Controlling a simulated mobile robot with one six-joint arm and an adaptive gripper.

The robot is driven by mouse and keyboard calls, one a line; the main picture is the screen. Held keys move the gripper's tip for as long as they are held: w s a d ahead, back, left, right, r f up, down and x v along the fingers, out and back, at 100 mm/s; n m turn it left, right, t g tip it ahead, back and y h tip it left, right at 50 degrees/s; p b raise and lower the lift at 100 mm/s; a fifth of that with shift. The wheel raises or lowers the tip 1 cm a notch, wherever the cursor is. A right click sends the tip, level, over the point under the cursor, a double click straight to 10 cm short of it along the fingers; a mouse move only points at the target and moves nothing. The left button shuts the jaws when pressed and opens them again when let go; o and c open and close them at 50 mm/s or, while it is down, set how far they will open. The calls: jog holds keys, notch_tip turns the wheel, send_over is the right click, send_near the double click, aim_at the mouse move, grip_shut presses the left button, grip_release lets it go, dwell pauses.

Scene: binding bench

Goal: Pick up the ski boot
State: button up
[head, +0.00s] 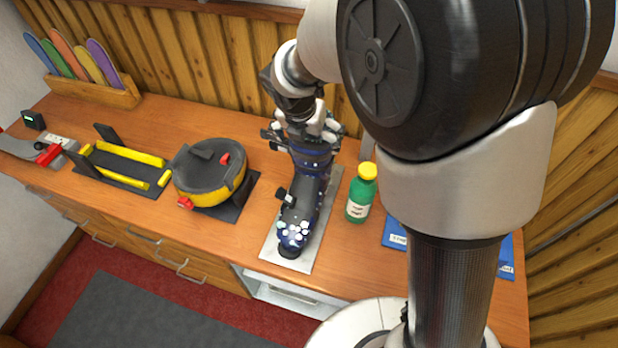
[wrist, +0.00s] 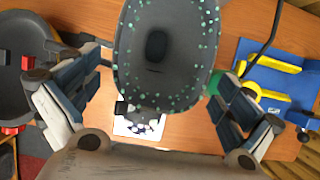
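The ski boot (head: 308,190) stands on a pale mat (head: 272,250). It is dark blue and black, with white flower-like marks on the toe and a dark buckle on its side. My gripper (head: 305,137) is at the top of its cuff, pointing down. In the wrist view the boot's oval dark opening (wrist: 165,45), speckled with green dots, lies between my two fingers (wrist: 160,78). The fingers are spread wide, one on each side of the cuff, with a gap showing on the left. Contact on the right is hard to tell. The boot's upper back is partly hidden by my gripper.
A green bottle with a yellow cap (head: 361,193) stands close right of the mat. A round yellow-and-black device (head: 208,178) stands left of it. Blue items (head: 397,236) lie at right, partly behind my arm. The wooden wall (head: 200,50) is close behind.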

jog(key=c, duration=1.7)
jog(key=shift+w+r, duration=0.1)
jog(key=shift+c, duration=0.3)
